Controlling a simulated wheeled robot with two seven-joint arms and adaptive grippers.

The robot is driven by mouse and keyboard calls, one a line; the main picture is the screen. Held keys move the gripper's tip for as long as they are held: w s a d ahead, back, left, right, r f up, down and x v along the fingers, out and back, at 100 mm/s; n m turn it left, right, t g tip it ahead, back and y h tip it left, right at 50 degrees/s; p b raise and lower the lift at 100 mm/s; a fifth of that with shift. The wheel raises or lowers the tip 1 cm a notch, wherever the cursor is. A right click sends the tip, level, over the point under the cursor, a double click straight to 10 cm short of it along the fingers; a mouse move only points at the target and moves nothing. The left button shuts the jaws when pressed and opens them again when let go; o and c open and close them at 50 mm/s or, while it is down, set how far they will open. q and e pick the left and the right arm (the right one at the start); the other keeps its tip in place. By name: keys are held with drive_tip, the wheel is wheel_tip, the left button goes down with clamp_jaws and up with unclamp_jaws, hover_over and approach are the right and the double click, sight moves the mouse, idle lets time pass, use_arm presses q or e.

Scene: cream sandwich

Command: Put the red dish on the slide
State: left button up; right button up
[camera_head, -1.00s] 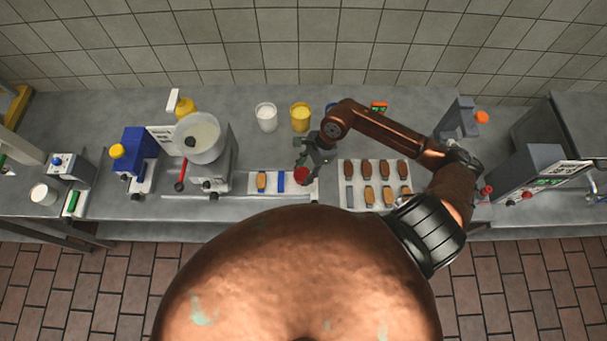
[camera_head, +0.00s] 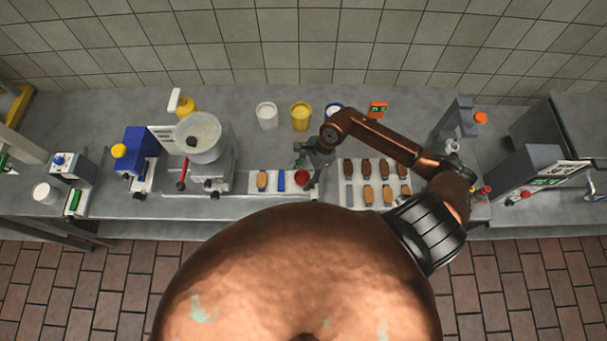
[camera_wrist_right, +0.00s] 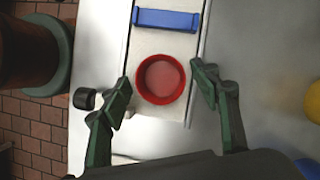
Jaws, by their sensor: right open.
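The red dish (camera_head: 302,177) sits on the right end of the pale slide (camera_head: 270,191), to the right of a blue bar. The right wrist view shows the red dish (camera_wrist_right: 161,79) upright on the slide (camera_wrist_right: 160,120), with the blue bar (camera_wrist_right: 166,20) beyond it. My right gripper (camera_head: 312,168) is at the dish. In the wrist view its two fingers (camera_wrist_right: 162,90) are open, one on each side of the dish, with gaps between them and its rim. My left gripper is not in view.
A tray of brown biscuits (camera_head: 348,202) lies just right of the slide. A mixer-like machine with a bowl (camera_head: 199,143) stands to the left. A white tub (camera_head: 266,117) and a yellow tub (camera_head: 300,117) stand behind.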

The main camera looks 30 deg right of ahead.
drive_tip(key=shift+r, duration=0.15)
drive_tip(key=b+v, duration=0.2)
drive_tip(key=v, duration=1)
drive_tip(key=shift+a, duration=0.15)
